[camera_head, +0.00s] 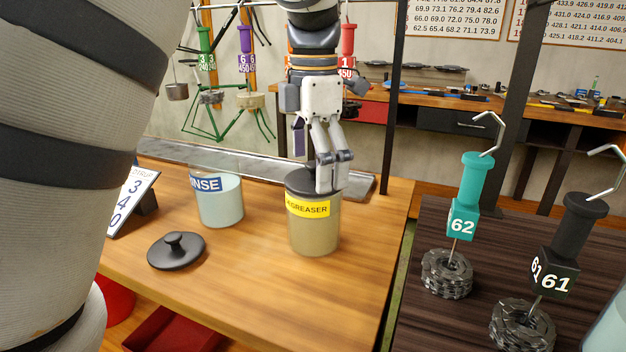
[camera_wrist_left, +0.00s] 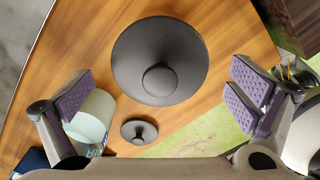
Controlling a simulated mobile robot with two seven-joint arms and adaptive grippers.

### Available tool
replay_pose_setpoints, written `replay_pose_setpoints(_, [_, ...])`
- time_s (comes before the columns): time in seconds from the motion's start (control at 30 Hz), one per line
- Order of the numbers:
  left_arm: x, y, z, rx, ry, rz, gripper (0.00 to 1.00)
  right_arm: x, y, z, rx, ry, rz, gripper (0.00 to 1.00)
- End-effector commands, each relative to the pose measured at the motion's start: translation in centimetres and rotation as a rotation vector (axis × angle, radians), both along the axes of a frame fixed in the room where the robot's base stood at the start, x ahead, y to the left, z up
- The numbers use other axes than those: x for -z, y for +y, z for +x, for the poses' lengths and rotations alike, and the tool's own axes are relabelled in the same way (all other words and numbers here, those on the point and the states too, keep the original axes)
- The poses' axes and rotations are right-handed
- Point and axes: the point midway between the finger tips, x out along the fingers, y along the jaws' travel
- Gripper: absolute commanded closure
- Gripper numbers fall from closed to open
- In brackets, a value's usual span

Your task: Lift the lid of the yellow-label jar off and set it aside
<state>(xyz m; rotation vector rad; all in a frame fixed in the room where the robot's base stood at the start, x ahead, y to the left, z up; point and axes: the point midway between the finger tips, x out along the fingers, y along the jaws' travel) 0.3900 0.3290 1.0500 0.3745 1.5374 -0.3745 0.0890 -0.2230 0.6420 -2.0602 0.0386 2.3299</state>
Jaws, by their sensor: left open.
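The yellow-label jar (camera_head: 313,234) reads "DEGREASER" in part and stands upright on the wooden table. Its dark round lid (camera_head: 299,181) is on top, partly hidden by my left gripper (camera_head: 333,180). In the left wrist view the lid (camera_wrist_left: 160,58) with its round knob shows large from above and hides the jar. My left gripper (camera_wrist_left: 163,98) is open, its purple-padded fingers spread wide on either side of the lid and knob, with nothing between them in its grasp. My right gripper is not in view.
A blue-label rinse jar (camera_head: 221,206) stands open to the left, and a loose black lid (camera_head: 176,250) lies in front of it. A sign (camera_head: 132,203) stands further left. A dark table (camera_head: 420,325) with hooked chain holders is at the right.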

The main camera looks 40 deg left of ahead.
Motion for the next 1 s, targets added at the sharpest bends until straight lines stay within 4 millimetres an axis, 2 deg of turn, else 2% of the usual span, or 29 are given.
replay_pose_setpoints(0.1, [0.0, 0.0, 0.0, 0.000, 0.000, 0.000, 0.00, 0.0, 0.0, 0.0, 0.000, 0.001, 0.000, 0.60])
replay_pose_setpoints(0.53, [0.1, 0.0, 0.0, 0.000, 0.003, 0.000, 0.97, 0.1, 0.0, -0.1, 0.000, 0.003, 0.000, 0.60])
replay_pose_setpoints(0.57, [0.2, 0.0, 0.0, 0.000, 0.004, 0.001, 1.00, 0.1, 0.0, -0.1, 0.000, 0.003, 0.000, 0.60])
replay_pose_setpoints(0.87, [0.4, 0.0, 0.0, 0.000, 0.013, -0.003, 1.00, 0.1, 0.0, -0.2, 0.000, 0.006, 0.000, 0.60])
replay_pose_setpoints(0.93, [-0.1, 0.0, 0.1, 0.000, 0.012, -0.002, 1.00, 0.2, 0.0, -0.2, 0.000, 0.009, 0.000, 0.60])
replay_pose_setpoints(1.0, [-1.5, 0.0, 0.2, 0.001, 0.012, -0.001, 1.00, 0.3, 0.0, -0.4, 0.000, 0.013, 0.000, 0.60])
